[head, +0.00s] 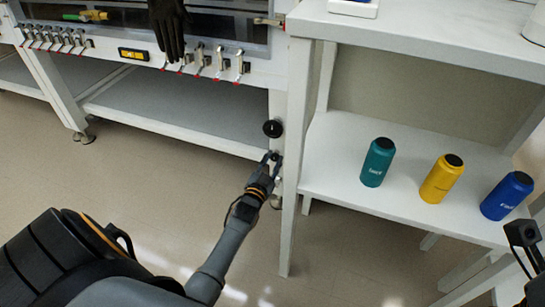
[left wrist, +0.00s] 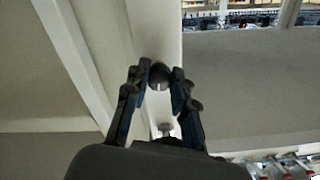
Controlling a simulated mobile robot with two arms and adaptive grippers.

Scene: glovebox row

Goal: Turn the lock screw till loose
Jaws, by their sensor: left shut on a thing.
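My left gripper (head: 270,159) is at the white front leg of the glovebox stand, just below a round black knob (head: 272,128). In the left wrist view, the fingers (left wrist: 161,80) stand on both sides of a small dark round head, the lock screw (left wrist: 158,75), with a light mark on it. The left gripper is shut on this screw.
The glovebox (head: 215,40) has a hanging black glove (head: 168,28) and several clamps along its lower edge. A white side bench (head: 330,190) right of my left gripper holds a teal bottle (head: 377,162), a yellow bottle (head: 441,179) and a blue bottle (head: 507,196). The floor at left is free.

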